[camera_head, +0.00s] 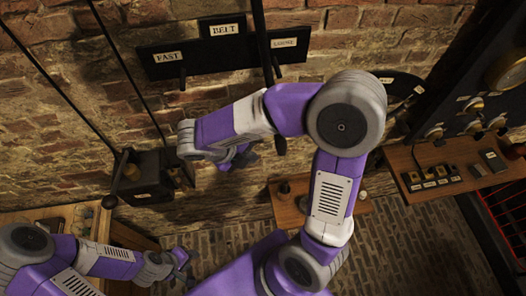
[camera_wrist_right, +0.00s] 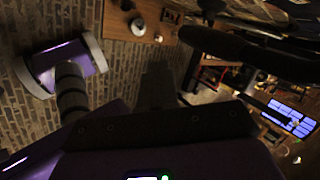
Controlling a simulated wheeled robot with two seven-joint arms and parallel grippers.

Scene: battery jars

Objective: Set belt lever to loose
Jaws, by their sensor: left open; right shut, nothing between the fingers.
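The belt lever (camera_head: 265,45) is a long dark rod hanging in front of a black wall plate (camera_head: 210,62). The plate carries the labels FAST (camera_head: 167,57) at left, BELT (camera_head: 223,29) above and LOOSE (camera_head: 285,42) at right. The lever stands just left of the LOOSE label; its lower part passes behind my right arm, and its end (camera_head: 280,146) shows below. My right gripper (camera_head: 240,160) is shut and empty, left of that lower end; its fingers look dark in the right wrist view (camera_wrist_right: 158,85). My left gripper (camera_head: 187,258) is open and low at left, away from the lever.
A black box with a ball-ended lever (camera_head: 140,172) is on the wall at left, above a wooden bench (camera_head: 75,215). A small wooden shelf (camera_head: 350,208) stands behind my right arm. At right are a wooden shelf with switches (camera_head: 455,165) and a dark gauge panel (camera_head: 480,105).

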